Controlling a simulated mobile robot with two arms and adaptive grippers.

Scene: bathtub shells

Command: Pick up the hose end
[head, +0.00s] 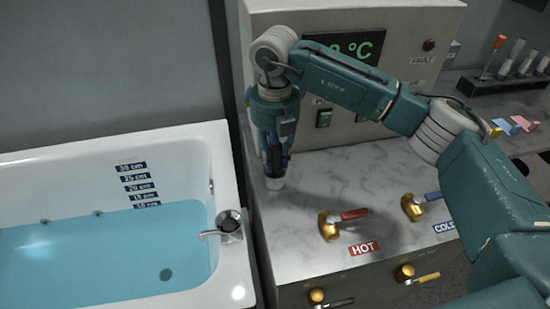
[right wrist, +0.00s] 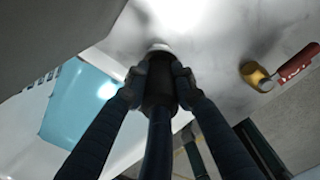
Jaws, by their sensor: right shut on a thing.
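My right gripper (head: 274,163) points down over the marble counter, left of the hot valve. In the right wrist view its fingertips (right wrist: 158,78) are closed on both sides of a dark, round piece, the hose end (right wrist: 158,92). A dark length runs from it toward the camera; I cannot tell whether this is hose or part of the gripper. A small pale cap or stub (head: 275,183) shows just below the fingertips at the counter; whether it belongs to the hose end is unclear. My left gripper is not in view.
A bathtub (head: 236,262) with blue water stands at left, with a chrome spout (head: 228,226) on its rim. A control cabinet (head: 392,50) rises behind the counter (head: 300,235). A red-handled hot valve (head: 330,225) and a blue-handled cold valve (head: 413,207) stand to the right.

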